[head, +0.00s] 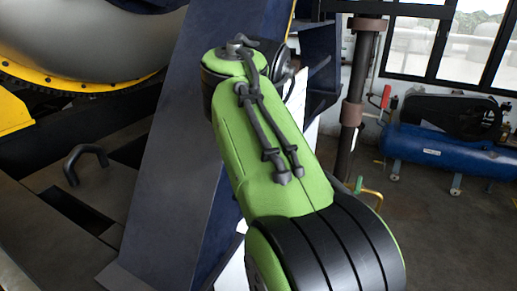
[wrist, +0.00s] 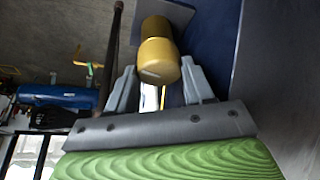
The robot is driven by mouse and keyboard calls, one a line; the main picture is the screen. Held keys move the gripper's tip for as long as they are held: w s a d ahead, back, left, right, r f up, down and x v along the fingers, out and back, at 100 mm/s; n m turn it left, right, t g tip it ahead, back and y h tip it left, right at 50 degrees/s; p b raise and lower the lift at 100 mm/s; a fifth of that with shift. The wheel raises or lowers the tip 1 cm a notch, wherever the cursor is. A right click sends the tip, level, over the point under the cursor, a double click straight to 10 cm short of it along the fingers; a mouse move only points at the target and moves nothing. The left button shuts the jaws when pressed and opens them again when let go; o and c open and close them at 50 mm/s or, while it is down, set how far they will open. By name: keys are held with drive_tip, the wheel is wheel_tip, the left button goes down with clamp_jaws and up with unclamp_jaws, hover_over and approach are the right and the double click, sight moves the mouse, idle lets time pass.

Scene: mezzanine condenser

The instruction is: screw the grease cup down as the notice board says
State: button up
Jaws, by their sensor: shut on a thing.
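The grease cup (wrist: 158,60) is a brass-coloured, rounded cylinder in the upper middle of the wrist view, with a wider near part and a narrower part behind it. Beyond it is a dark blue surface (wrist: 190,38). My gripper (wrist: 160,78) has one grey finger on each side of the cup and is shut on it. The exact contact between fingers and cup is partly hidden. In the head view my green arm hides the gripper and the cup. I can make out no readable notice board in either view.
A large dark blue slanted support (head: 175,150) stands beside my arm. A brown vertical pipe (head: 352,100) rises to its right. A blue compressor tank (head: 440,150) stands on the floor by the windows. A curved dark handle (head: 85,158) is at left.

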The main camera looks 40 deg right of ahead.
drive_tip(key=shift+m+p, duration=0.3)
drive_tip(key=shift+m, duration=0.1)
idle(0.3)
drive_tip(key=o, duration=1)
drive_tip(key=shift+o, duration=0.2)
drive_tip(key=shift+s+d, duration=0.1)
